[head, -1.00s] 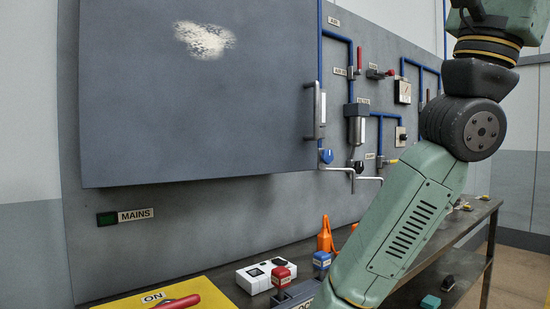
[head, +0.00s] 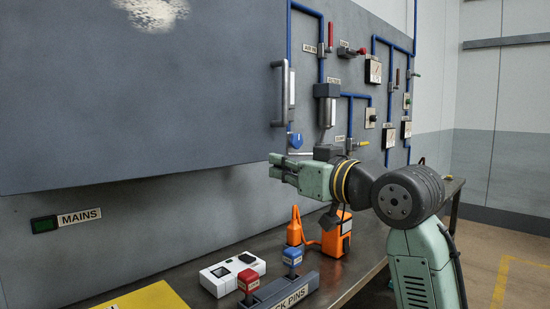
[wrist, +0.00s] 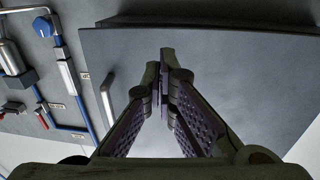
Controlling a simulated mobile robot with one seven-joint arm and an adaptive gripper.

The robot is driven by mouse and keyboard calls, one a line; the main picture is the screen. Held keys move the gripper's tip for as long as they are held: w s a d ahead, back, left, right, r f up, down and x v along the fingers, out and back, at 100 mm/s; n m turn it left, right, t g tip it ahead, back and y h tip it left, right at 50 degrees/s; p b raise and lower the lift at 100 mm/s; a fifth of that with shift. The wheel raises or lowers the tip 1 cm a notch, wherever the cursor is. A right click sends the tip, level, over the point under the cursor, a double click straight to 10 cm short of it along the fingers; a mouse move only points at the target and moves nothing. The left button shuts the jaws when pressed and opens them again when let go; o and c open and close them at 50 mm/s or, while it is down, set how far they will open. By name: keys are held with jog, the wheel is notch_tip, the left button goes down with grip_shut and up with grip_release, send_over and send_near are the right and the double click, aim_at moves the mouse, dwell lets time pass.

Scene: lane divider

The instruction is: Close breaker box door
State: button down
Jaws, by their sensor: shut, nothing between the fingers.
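The breaker box door (head: 120,100) is a large flat grey panel with a worn pale patch, filling the upper left of the head view. Its upright bar handle (head: 283,92) is near its right edge. I cannot tell how far the door stands from its frame. My gripper (head: 272,168) is shut and empty, below the handle near the door's lower right corner, pointing left. In the wrist view the shut fingers (wrist: 164,75) lie in front of the grey door (wrist: 225,75), with the handle (wrist: 107,97) to their left. Contact with the door cannot be told.
Blue pipes, valves and gauges (head: 372,70) cover the wall panel right of the door. Below, the bench holds a white device (head: 232,273), lock pins (head: 283,293), an orange tool (head: 335,236) and a yellow plate (head: 145,298). A MAINS label (head: 79,217) is on the wall.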

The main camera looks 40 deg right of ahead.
aim_at(241, 156)
jog(key=w+p, duration=0.3)
jog(key=w, duration=0.7)
jog(key=shift+r, duration=0.2)
jog(key=shift+w+d+f+p, duration=0.15)
jog(key=shift+w+p, duration=0.2)
jog(key=shift+w, duration=0.35)
